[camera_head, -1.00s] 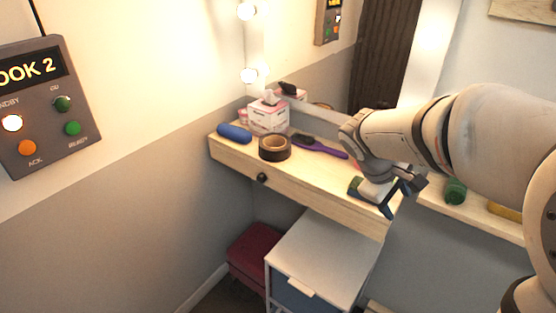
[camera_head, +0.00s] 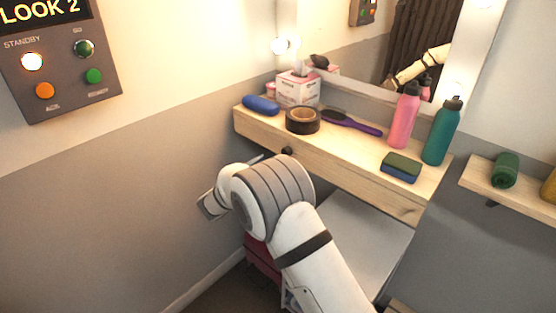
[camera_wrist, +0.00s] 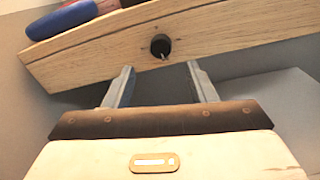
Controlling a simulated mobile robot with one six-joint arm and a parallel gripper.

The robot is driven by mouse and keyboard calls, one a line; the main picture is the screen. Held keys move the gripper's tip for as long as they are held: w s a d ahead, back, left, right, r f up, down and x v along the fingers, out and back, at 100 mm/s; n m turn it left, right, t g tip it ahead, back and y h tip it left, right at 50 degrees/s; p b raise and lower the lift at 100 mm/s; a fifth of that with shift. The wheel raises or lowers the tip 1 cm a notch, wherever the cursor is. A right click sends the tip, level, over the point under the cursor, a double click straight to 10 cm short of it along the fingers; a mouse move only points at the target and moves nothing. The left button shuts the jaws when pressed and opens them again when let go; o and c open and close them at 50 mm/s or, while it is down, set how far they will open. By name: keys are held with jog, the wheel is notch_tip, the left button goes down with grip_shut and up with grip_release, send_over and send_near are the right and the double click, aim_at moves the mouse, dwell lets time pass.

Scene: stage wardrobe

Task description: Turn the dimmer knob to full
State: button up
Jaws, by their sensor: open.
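The dimmer knob (camera_wrist: 161,46) is a small black round knob with a pale pointer mark, on the front face of the wooden shelf. It also shows in the head view (camera_head: 287,151), just above my arm. In the wrist view my gripper (camera_wrist: 160,70) is open and empty, its two fingers apart and pointing at the shelf front. The knob appears between and beyond the fingertips, not gripped. In the head view my arm hides most of the gripper.
The shelf (camera_head: 350,165) carries a blue case (camera_head: 261,105), tape roll (camera_head: 303,121), tissue box (camera_head: 298,88), purple hairbrush (camera_head: 352,124), sponge (camera_head: 401,167), pink bottle (camera_head: 403,118) and green bottle (camera_head: 441,132). A white cabinet (camera_head: 365,240) stands below. A cue panel (camera_head: 60,60) hangs on the left wall.

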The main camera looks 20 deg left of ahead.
jog(key=x, duration=0.7)
jog(key=shift+w+p, duration=0.3)
jog(key=shift+p, duration=0.05)
jog(key=shift+d, duration=0.1)
jog(key=shift+c, duration=0.4)
jog(key=c, duration=0.9)
